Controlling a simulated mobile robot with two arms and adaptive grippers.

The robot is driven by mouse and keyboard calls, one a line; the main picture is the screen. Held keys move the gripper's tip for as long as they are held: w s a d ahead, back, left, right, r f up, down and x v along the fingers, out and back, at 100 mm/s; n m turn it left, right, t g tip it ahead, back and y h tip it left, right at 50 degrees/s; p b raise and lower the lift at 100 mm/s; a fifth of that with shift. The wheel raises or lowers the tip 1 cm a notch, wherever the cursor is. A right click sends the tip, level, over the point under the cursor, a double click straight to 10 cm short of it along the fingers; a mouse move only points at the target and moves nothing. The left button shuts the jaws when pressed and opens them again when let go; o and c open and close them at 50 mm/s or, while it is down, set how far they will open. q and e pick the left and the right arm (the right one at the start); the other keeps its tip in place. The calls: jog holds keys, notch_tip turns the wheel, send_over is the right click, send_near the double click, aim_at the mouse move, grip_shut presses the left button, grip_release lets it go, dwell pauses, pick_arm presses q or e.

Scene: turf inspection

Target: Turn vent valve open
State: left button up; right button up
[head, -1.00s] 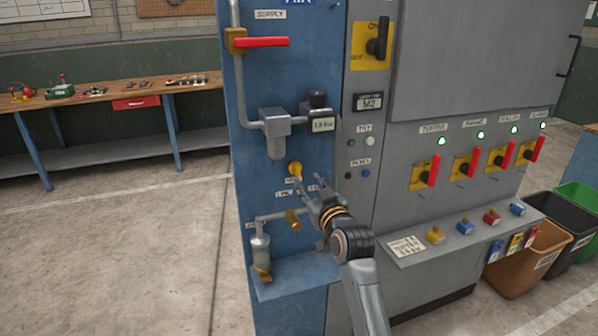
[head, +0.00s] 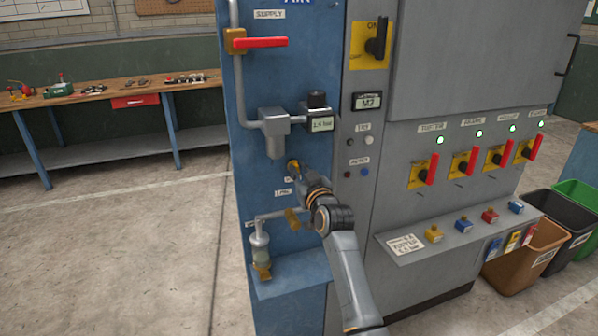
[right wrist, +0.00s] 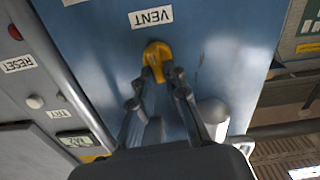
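The yellow vent valve (head: 293,166) is on the blue panel, below the grey regulator. In the right wrist view its yellow handle (right wrist: 157,52) shows close up beside the VENT label (right wrist: 151,17). My right gripper (head: 299,177) is at the valve and partly hides it in the head view. In the right wrist view its two fingertips (right wrist: 163,75) are on either side of the handle's end and look closed on it. My left gripper is in neither view now.
The pressure display (head: 321,124) seems to read 1.4 bar. A red supply lever (head: 264,42) is above. A brass valve (head: 292,217) on a pipe is just below my right gripper. The red-handled switches (head: 432,169) and button ledge (head: 460,235) are to the right.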

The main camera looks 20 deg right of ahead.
jog(key=shift+r+m+p, duration=0.15)
jog(key=shift+m+p, duration=0.15)
jog(key=shift+p, duration=0.1)
grip_shut()
jog(key=shift+d+m, duration=0.1)
jog(key=shift+m, duration=0.3)
jog(key=o, duration=0.7)
grip_release()
jog(key=shift+c, duration=0.2)
jog(key=s, duration=1.2)
jog(key=shift+d, duration=0.15)
